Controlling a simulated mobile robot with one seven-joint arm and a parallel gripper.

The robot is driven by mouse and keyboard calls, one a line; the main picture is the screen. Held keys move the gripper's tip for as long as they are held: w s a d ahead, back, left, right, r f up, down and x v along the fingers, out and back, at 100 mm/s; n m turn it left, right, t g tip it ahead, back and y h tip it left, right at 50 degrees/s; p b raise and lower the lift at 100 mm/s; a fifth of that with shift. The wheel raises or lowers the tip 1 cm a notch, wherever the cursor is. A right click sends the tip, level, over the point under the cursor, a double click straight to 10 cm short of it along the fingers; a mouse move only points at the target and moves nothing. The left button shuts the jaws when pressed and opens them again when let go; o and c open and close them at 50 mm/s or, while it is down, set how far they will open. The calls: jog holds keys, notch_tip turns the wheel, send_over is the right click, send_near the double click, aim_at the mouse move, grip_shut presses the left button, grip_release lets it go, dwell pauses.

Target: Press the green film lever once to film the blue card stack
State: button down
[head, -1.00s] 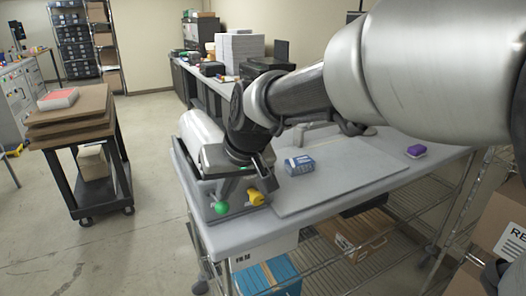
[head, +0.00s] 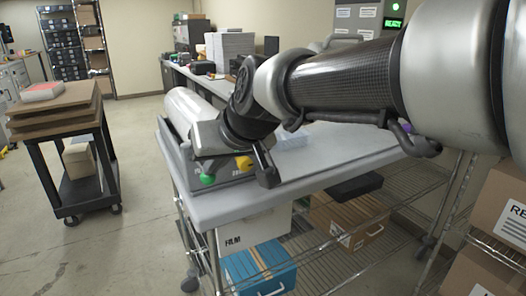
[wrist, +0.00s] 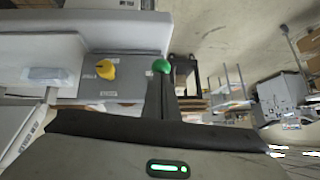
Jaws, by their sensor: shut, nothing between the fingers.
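The green film lever (head: 207,179) has a round knob at the front left of the table's grey machine; it also shows in the wrist view (wrist: 162,66). My gripper (wrist: 162,82) is shut and empty, its fingertips right at the green knob in the wrist view. I cannot tell whether they touch it. The card stack (head: 292,138) lies on the tabletop, partly hidden by my arm. It looks pale bluish and glassy, and shows pale in the wrist view (wrist: 48,75).
A yellow knob (head: 243,164) sits close to the right of the green one. A white roll (head: 190,110) lies behind. A purple block (head: 402,136) is mostly hidden by my arm. A cart (head: 72,160) stands left, with clear floor between.

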jog(key=shift+p, duration=0.3)
jog(key=shift+r, duration=0.15)
jog(key=shift+r+p, duration=0.45)
jog(key=shift+r, duration=0.3)
jog(key=s+d+r+p, duration=0.1)
jog(key=s+d+r, duration=0.1)
jog(key=r, duration=0.4)
jog(key=s+d+r+p, duration=0.1)
jog(key=d+r+p, duration=0.1)
jog(key=r, duration=0.4)
jog(key=shift+s, duration=0.35)
jog(key=shift+f, duration=0.1)
